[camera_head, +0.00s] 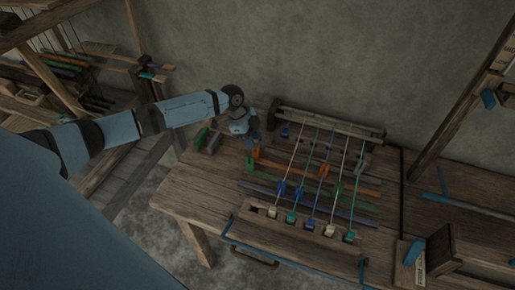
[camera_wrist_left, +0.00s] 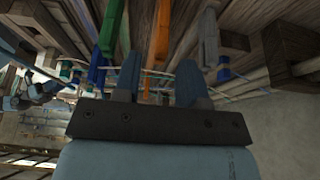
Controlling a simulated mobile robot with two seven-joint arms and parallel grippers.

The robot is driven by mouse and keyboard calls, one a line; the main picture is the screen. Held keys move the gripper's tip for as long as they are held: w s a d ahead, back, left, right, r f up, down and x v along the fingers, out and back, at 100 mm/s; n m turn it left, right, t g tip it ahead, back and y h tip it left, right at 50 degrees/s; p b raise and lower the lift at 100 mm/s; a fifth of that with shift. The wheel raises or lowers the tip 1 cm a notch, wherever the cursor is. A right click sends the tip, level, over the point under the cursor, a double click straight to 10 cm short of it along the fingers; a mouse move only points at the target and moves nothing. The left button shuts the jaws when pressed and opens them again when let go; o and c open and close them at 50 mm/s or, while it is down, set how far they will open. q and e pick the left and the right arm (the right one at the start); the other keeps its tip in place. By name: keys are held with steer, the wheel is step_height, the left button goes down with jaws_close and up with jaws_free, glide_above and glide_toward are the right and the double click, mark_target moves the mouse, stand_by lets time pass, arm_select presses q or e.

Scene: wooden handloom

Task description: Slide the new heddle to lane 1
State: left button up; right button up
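None carries a readable mark, so I cannot tell which is the new heddle or which lane is lane 1. My right gripper is not in view.
Several cords run from the back beam (camera_head: 330,122) to weights at the front beam (camera_head: 300,237). Coloured bars, including a purple one (camera_head: 285,199), lie crosswise beneath. A green piece (camera_head: 200,139) is left of my gripper. A wooden block (camera_head: 440,250) stands at right.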

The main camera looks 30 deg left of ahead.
mark_target(257, 159)
arm_select(q)
steer(key=x, duration=0.5)
steer(key=shift+f, duration=0.15)
